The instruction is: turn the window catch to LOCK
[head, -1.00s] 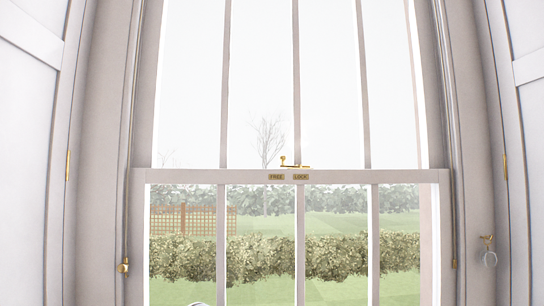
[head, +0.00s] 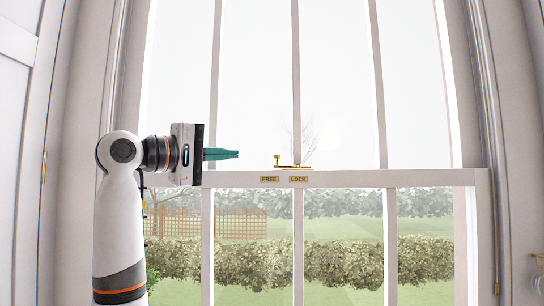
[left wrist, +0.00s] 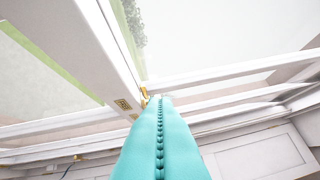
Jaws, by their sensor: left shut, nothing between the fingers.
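The brass window catch (head: 291,164) sits on top of the window's meeting rail (head: 350,179). Its knob end stands at the left, above the FREE plate (head: 269,179); the LOCK plate (head: 299,179) is to the right. My left gripper (head: 238,154) is left of the catch and slightly higher, its teal fingers shut, empty and pointing right, apart from the catch in the head view. In the left wrist view the shut fingers (left wrist: 160,103) point toward the catch (left wrist: 145,95), which they partly hide. My right gripper is not in view.
Vertical glazing bars (head: 296,80) rise behind the rail, one directly behind the catch. The window frame and a sash cord (head: 484,130) stand at the right. The space in front of the rail right of the catch is clear.

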